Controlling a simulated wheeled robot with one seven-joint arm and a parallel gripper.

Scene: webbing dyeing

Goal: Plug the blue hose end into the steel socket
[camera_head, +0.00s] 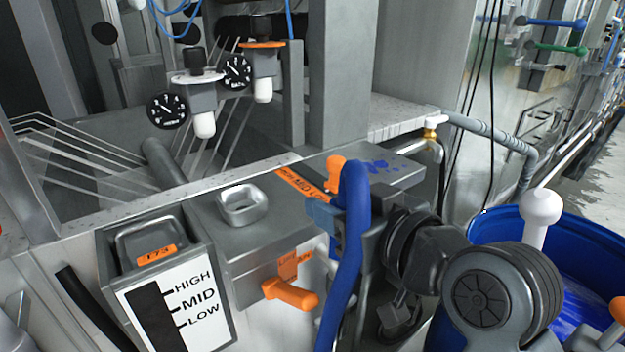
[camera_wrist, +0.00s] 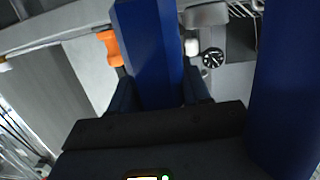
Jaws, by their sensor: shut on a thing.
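My gripper (camera_head: 322,214) is shut on the blue hose (camera_head: 350,262) near its upper end. The hose stands nearly upright there and hangs down past the front of the machine. In the wrist view the blue hose (camera_wrist: 150,50) lies between the fingers of my gripper (camera_wrist: 160,95), and more hose passes at the right. An orange piece (camera_head: 334,172) shows at the hose top; I cannot tell whether it belongs to it. A rounded square steel collar (camera_head: 243,219), likely the steel socket, sits on the grey ledge left of my gripper, apart from the hose.
A level box (camera_head: 178,308) marked HIGH, MID and LOW stands left of the collar. An orange handle (camera_head: 290,293) sticks out below the ledge. A blue tub (camera_head: 590,238) stands at the right. Gauges (camera_head: 167,110) hang above the machine's basin.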

